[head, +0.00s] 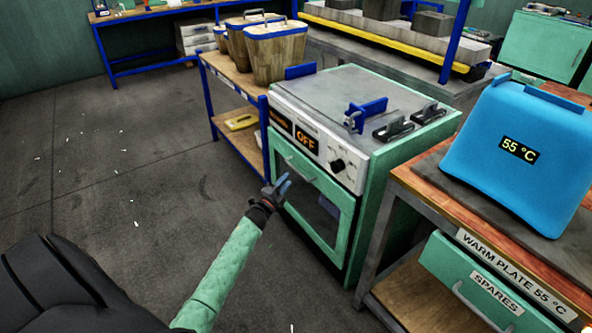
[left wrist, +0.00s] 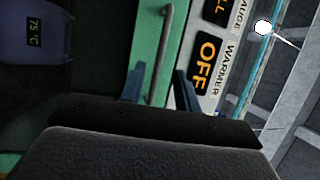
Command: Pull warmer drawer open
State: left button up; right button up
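The warmer (head: 375,185) is a green cabinet with a grey top and a white control panel reading OFF. Its drawer (head: 335,235) has a green front with a dark window and appears shut. A bar handle (head: 299,166) runs along the drawer's upper edge; it also shows in the left wrist view (left wrist: 161,50). My left gripper (head: 283,183) is just in front of the drawer, by the handle. In the left wrist view its two blue fingers (left wrist: 159,90) are apart, with the handle's near end between them. Whether they touch it is unclear. My right gripper is not in view.
A bench with a blue 55 °C block (head: 520,155) and a SPARES drawer (head: 470,285) stands close at the right. A shelf (head: 228,72) with wooden buckets (head: 278,55) stands left of the warmer. The floor (head: 120,200) at left is clear apart from small white bits.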

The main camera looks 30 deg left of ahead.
aim_at(295, 169)
pick_arm(q)
jog(key=shift+w+r, duration=0.25)
jog(key=shift+w, duration=1)
jog(key=shift+w+r, duration=0.2)
jog(key=shift+w, duration=1.1)
jog(key=shift+w+r, duration=0.25)
jog(key=shift+w, duration=1)
grip_shut()
